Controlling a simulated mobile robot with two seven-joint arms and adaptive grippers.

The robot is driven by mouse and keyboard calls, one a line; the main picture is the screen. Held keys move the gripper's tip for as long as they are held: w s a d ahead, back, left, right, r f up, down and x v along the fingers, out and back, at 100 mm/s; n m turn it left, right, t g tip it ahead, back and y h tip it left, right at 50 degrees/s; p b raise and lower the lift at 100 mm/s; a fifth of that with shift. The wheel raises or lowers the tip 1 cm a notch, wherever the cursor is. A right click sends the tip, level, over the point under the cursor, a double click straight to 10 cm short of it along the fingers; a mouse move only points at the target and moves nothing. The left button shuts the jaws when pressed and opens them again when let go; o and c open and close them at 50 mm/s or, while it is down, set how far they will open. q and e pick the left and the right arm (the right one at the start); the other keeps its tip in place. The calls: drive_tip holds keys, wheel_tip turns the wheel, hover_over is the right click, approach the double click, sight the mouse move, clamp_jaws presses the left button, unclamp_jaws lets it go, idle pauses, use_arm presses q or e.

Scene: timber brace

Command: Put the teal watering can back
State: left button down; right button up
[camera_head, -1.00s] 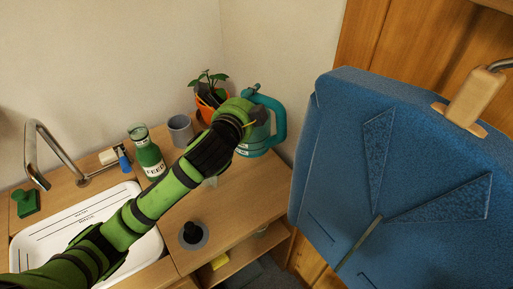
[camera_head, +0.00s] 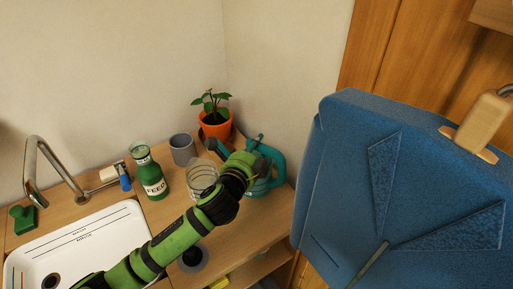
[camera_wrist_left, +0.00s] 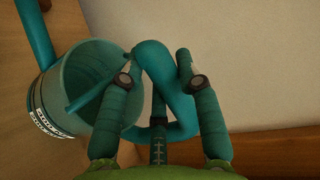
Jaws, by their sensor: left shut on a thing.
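The teal watering can (camera_head: 264,186) is at the right end of the wooden counter, near the wall corner, and looks upright. My left gripper (camera_head: 246,172) is at its top and hides part of its body. In the left wrist view, the fingers of my left gripper (camera_wrist_left: 157,68) are on both sides of the can's thick teal handle (camera_wrist_left: 166,75), shut on it. The can's open round mouth (camera_wrist_left: 90,75) shows to the left there and looks empty. I cannot tell whether the can's base touches the counter. My right gripper is not in view.
An orange plant pot (camera_head: 214,127), a grey cup (camera_head: 182,148), a clear jar (camera_head: 201,176) and a green FEED bottle (camera_head: 149,173) stand left of the can. A white sink tray (camera_head: 85,241) is at left. A large blue padded thing (camera_head: 385,200) fills the right.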

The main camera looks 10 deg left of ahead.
use_arm(q)
drive_tip(key=c, duration=1.3)
unclamp_jaws()
drive_tip(key=shift+f, duration=0.15)
drive_tip(key=o, duration=0.4)
drive_tip(key=shift+r, duration=0.2)
drive_tip(key=v, duration=1.2)
drive_tip(key=shift+a+b, duration=0.1)
drive_tip(key=shift+b, duration=0.3)
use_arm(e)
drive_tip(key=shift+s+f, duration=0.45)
use_arm(q)
drive_tip(key=shift+f, duration=0.15)
